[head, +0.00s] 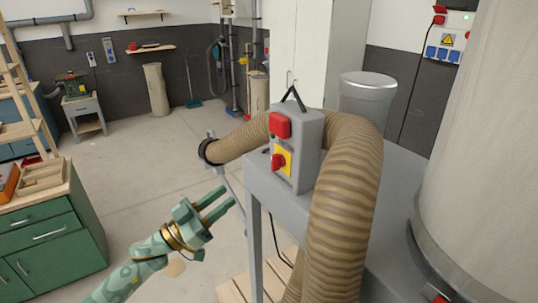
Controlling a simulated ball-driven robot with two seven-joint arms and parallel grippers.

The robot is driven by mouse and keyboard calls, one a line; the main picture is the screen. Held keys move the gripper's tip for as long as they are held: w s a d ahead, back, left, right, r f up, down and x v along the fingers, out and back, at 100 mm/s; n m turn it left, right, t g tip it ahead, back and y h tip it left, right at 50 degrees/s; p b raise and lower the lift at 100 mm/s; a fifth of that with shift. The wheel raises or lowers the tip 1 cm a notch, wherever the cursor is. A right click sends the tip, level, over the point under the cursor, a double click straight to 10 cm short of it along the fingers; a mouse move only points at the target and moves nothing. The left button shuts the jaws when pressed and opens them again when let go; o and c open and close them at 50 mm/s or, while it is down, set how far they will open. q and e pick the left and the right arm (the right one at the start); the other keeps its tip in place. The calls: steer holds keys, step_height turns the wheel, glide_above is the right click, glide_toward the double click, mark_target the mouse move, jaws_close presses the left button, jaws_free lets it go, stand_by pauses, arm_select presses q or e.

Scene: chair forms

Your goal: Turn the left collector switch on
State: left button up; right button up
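A grey switch box (309,140) stands on a grey metal machine frame in the middle of the head view. Its front has a red block (280,125) at the top and a red knob (278,161) on a yellow plate (286,158) below. I cannot read the knob's setting. My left gripper (228,196) is green, with two parallel fingers apart and nothing between them. It is lower left of the box, pointing up and right, and does not touch it. My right gripper is not in view.
A thick ribbed hose (345,200) curves behind the box and down its right side. A large pale cylinder (485,150) fills the right edge. A green cabinet (50,235) stands at left. Open floor (140,160) lies between cabinet and machine.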

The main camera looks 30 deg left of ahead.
mark_target(272, 161)
arm_select(q)
steer(key=p+x, duration=0.3)
steer(key=x, duration=1)
steer(key=shift+w+d, duration=0.1)
steer(key=shift+w, duration=0.1)
steer(key=shift+w+d+r+p, duration=0.2)
steer(key=shift+w+d+p, duration=0.15)
steer(key=shift+w, duration=0.15)
steer(key=c, duration=0.6)
